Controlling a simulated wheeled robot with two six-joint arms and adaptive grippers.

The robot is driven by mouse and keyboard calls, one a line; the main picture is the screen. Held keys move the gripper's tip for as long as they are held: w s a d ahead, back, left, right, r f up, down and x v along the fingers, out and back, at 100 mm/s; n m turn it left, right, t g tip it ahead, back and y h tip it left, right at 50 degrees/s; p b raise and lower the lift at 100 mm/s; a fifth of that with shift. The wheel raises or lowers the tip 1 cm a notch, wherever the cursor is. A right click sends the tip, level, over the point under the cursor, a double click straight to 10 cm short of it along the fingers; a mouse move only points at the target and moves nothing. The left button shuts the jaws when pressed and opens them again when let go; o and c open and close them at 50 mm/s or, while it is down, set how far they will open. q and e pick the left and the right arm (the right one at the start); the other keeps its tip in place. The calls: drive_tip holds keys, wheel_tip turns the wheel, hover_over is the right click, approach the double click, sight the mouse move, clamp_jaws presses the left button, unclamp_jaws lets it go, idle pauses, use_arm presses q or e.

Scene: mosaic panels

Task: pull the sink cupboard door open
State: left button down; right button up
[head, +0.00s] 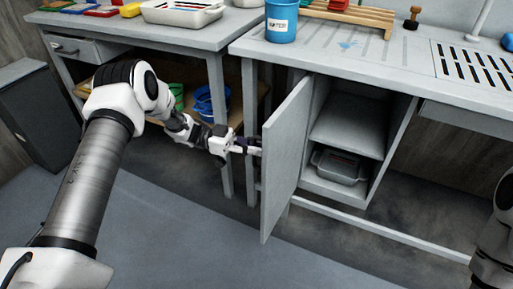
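The sink cupboard door (287,165) is a grey panel that stands swung wide open, its free edge toward me. The cupboard (345,132) behind it is exposed, with a shelf inside. My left gripper (256,147) is at the left, outer face of the door, with its fingertips at or very close to that face. The door handle cannot be made out, and the fingertips are too small and dark to tell whether they are open or shut. My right arm shows only at the right edge; its gripper is out of view.
A blue bucket (282,20) and a wooden rack (350,14) stand on the counter above. A side table (150,32) with trays is at left, a dark bin (42,105) beyond it. The floor in front is clear.

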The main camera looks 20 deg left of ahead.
use_arm(q)
drive_tip(key=c, duration=1.2)
unclamp_jaws()
drive_tip(key=a, duration=0.4)
drive_tip(key=s+a, duration=0.1)
drive_tip(key=a, duration=0.7)
drive_tip(key=shift+s, duration=0.25)
